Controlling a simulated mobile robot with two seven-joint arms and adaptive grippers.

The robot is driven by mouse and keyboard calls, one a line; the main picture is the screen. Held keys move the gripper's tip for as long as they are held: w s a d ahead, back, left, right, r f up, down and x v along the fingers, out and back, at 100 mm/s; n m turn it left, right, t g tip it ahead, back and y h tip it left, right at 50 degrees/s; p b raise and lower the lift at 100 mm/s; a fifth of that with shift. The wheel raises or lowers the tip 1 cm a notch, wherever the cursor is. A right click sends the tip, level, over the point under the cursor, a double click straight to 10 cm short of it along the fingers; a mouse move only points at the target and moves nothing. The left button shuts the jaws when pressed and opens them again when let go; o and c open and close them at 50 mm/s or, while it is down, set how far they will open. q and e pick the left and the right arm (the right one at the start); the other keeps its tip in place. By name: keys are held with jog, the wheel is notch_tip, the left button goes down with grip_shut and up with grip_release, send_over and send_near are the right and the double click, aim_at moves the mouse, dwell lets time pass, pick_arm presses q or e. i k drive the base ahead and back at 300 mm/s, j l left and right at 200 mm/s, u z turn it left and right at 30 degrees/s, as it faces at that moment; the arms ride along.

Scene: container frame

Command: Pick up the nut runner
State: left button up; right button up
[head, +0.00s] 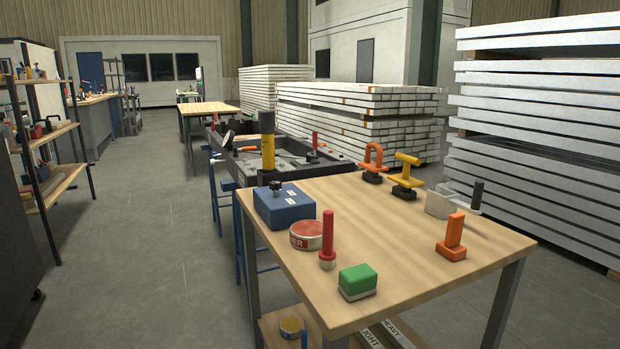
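No label marks the nut runner, so I cannot tell for sure which tool it is. A tall upright tool with a yellow body and black ends (267,140) stands behind the blue box, near the far left corner of the wooden table (395,235); its foot is partly hidden. A yellow T-handled tool (407,172) on a black base stands at the table's far edge. An orange loop-handled tool (373,160) on a black base is just left of it. Neither of my grippers shows in the head view.
On the table are a blue box (284,209), red tin (306,235), red-handled tool (327,245), green block (357,281), orange tool (453,238) and grey clamp (440,203). A dark container frame (235,168) stands behind. Shelves (50,137) stand left; the floor between is clear.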

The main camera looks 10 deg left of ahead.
aim_at(266, 118)
jog(key=i+j+z, duration=0.2)
jog(key=j+z, duration=0.15)
jog(key=i+j+z, duration=0.1)
jog(key=j+z, duration=0.2)
jog(key=j, duration=0.2)
jog(key=i+j+z, duration=0.1)
jog(key=j+z, duration=0.25)
jog(key=j, duration=0.15)
